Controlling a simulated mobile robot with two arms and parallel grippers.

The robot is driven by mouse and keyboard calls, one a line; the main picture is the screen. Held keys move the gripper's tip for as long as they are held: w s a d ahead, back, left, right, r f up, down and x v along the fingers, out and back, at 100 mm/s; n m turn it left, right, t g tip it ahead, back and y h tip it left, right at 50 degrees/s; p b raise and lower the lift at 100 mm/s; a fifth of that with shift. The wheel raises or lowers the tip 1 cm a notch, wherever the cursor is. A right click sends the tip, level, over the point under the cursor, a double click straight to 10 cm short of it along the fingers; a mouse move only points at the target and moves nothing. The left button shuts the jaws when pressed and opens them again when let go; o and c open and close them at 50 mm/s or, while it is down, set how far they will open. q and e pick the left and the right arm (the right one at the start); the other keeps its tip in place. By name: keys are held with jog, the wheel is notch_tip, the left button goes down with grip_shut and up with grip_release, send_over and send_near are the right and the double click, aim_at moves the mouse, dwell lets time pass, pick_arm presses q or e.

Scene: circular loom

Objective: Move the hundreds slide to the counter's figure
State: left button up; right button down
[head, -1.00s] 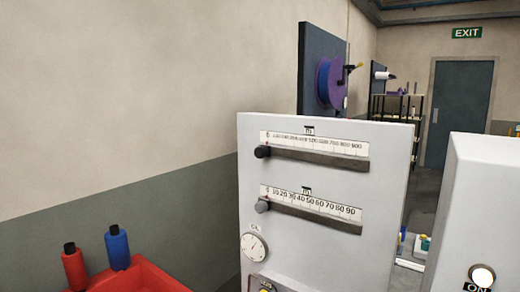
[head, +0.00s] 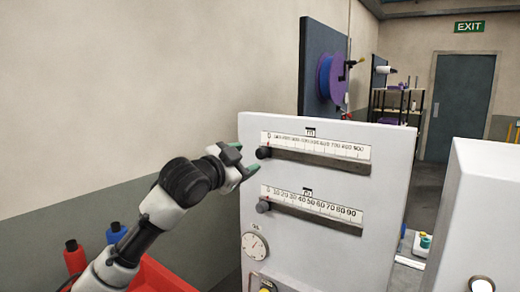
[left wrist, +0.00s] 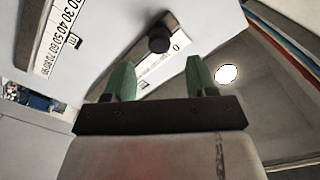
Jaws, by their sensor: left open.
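The hundreds slide is the upper slide on the pale grey panel (head: 390,190). Its black knob (head: 263,153) stands at the left end of its slot, by the 0 of the upper scale (head: 315,145). The knob also shows in the left wrist view (left wrist: 159,40), beyond and between my fingertips, not touched. My left gripper (head: 246,160) is open, just left of the knob, with green fingertips toward the panel; it also shows in the left wrist view (left wrist: 160,78). No counter figure can be read. My right gripper is not in view.
A lower slide with a grey knob (head: 262,206) rests at the 0 end of its 10-to-90 scale (head: 315,205). A round dial (head: 255,246) sits below. A red bin (head: 160,278) with bottles stands at lower left; another pale box (head: 490,210) stands at right.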

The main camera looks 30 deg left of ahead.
aim_at(259, 155)
pick_arm(q)
jog(key=w, duration=0.2)
jog(key=w+p, duration=0.1)
jog(key=w, duration=0.1)
jog(key=w+d+p, duration=0.1)
jog(key=shift+w+r, duration=0.1)
jog(key=shift+w, duration=0.8)
grip_shut()
